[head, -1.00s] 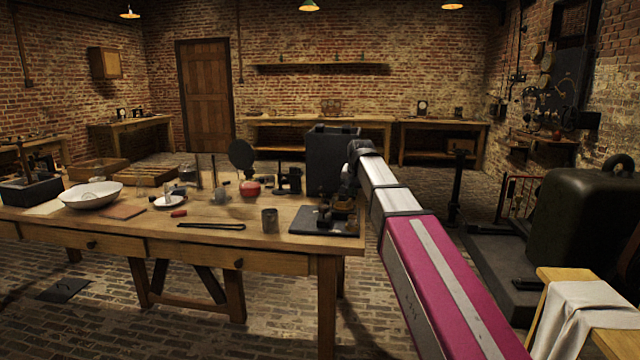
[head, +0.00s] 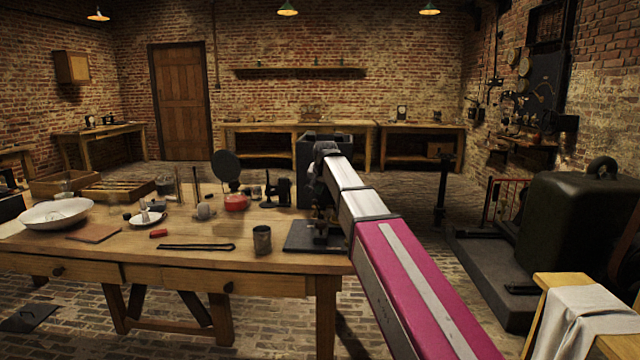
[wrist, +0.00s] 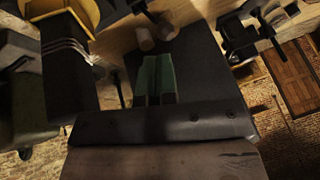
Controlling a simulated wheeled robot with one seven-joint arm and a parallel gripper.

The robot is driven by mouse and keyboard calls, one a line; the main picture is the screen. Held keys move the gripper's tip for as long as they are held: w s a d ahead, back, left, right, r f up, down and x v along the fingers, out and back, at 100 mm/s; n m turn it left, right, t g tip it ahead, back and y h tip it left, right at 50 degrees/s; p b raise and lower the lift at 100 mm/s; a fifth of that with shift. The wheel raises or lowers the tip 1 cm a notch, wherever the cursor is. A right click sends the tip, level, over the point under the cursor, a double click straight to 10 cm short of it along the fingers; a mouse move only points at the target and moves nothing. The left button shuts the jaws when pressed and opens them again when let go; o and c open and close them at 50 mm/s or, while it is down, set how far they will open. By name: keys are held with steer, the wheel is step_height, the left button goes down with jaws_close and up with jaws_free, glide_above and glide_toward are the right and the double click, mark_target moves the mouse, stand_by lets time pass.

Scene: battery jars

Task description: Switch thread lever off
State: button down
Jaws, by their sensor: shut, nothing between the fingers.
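A small instrument on a dark base plate (head: 303,238) stands at the right end of the wooden table; my arm hides most of it. No thread lever can be picked out with certainty. In the wrist view, my gripper (wrist: 156,66) shows as two green fingers side by side, shut and empty. The fingers are over the dark plate (wrist: 205,75). Black parts (wrist: 68,62) and a yellow, brass-like part (wrist: 62,12) are at the left of the fingers. Two pale round pieces (wrist: 145,38) are just beyond the fingertips. I cannot tell whether the fingers touch anything.
A dark box (head: 310,150) stands behind the plate. A metal cup (head: 262,240), black tongs (head: 197,247), a red round object (head: 236,202) and a white bowl (head: 56,213) are further left. A large dark machine (head: 575,230) stands on the floor at right.

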mark_target(314, 200)
steer(key=shift+x, duration=2.1)
steer(key=shift+w+a+f, duration=0.1)
steer(key=shift+a+f, duration=0.15)
steer(key=shift+a, duration=0.25)
steer(key=shift+a+f, duration=0.2)
steer(key=shift+a, duration=0.25)
steer(key=shift+d, duration=0.15)
